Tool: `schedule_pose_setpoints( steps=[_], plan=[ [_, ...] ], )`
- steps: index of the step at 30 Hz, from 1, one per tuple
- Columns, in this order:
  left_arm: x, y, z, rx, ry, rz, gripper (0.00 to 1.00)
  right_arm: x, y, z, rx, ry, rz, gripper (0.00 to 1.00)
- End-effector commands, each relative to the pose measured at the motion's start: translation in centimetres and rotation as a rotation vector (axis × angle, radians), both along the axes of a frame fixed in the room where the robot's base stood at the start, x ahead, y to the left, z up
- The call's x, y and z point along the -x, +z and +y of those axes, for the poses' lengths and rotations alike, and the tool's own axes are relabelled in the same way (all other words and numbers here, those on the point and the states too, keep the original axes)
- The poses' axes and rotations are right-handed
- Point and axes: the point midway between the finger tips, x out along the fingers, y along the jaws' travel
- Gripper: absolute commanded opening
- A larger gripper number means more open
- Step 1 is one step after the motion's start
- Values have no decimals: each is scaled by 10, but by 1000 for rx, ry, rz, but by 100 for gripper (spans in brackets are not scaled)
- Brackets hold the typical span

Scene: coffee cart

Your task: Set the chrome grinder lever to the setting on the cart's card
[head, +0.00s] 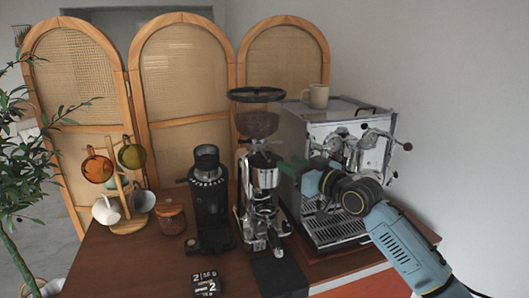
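The chrome grinder (266,178) stands in the middle of the cart, with a dark hopper (257,122) on top and a portafilter-like part low at its front. Its small setting lever is too small or hidden to make out. My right gripper (287,165) reaches in from the right, its greenish fingertips close beside the grinder's upper right side. I cannot tell whether they touch it or whether they are open. A small black card (206,291) lies at the cart's front edge; a white "2" shows on it, the rest is hard to read. My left gripper is out of view.
A black grinder (210,205) stands left of the chrome one. The espresso machine (325,225) is close on the right, with a cup (316,96) on top. A mug tree (129,222) and lidded jar (171,217) are at left. A dark mat (279,275) lies in front.

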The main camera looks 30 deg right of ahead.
Motion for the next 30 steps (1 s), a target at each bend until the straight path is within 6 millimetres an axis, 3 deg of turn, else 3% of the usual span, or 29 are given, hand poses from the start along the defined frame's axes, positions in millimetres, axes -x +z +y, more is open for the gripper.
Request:
schedule_pose_setpoints(
  steps=[15, 21, 30],
  plan=[
    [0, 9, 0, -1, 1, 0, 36, -89, 1, 15, -1, -1, 0, 37],
    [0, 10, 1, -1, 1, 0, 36, -106, 0, 17, 1, -1, 2, 37],
    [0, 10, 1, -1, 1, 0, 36, -111, -1, 18, 2, 0, 2, 37]
  ],
)
